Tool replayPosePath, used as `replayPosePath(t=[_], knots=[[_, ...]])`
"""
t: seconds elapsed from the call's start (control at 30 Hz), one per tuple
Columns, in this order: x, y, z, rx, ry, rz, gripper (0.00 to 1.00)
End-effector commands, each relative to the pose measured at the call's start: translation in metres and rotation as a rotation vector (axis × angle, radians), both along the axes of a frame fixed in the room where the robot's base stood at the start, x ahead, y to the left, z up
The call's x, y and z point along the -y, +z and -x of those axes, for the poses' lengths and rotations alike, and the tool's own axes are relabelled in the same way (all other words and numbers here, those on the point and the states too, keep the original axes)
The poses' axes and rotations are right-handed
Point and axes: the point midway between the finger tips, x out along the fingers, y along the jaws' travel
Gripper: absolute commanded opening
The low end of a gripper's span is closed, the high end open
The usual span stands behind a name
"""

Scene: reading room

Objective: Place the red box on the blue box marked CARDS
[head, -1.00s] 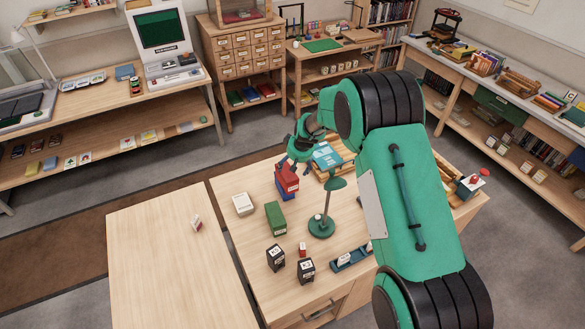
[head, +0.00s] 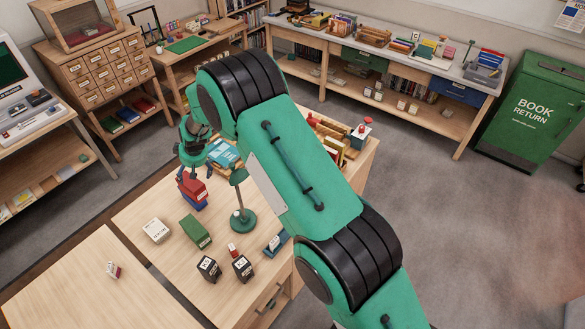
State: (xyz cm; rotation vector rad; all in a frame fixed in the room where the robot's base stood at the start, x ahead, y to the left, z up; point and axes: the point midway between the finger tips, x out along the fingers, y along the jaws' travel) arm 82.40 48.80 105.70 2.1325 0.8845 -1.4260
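The red box (head: 193,189) shows directly above the blue box (head: 199,205) on the wooden desk. The two look in contact, one stacked on the other, but a small gap cannot be ruled out. Any CARDS marking is too small to read. My gripper (head: 185,171) is just above the red box, at its top. Its fingers are small and partly hidden by the wrist, so I cannot tell whether they grip the box.
A green box (head: 196,232), a white box (head: 157,230) and a green lamp (head: 242,218) stand near the blue box. Two dark boxes (head: 209,268) are at the front. A teal book (head: 223,155) lies behind. The left table (head: 80,285) is mostly clear.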

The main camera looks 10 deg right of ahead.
Motion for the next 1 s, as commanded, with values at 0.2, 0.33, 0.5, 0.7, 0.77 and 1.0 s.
replayPosePath(t=[0.2, 0.33, 0.5, 0.7, 0.77, 1.0], knots=[[0.003, 0.006, -0.001, 0.002, -0.004, -0.001, 0.84], [0.012, 0.024, -0.001, 0.004, -0.015, -0.004, 0.84], [0.038, 0.066, 0.001, 0.006, -0.046, -0.010, 0.84], [0.082, 0.132, 0.012, 0.010, -0.099, -0.018, 0.84], [0.096, 0.152, 0.016, 0.012, -0.115, -0.019, 0.84], [0.153, 0.225, 0.043, 0.017, -0.183, -0.029, 0.84]])
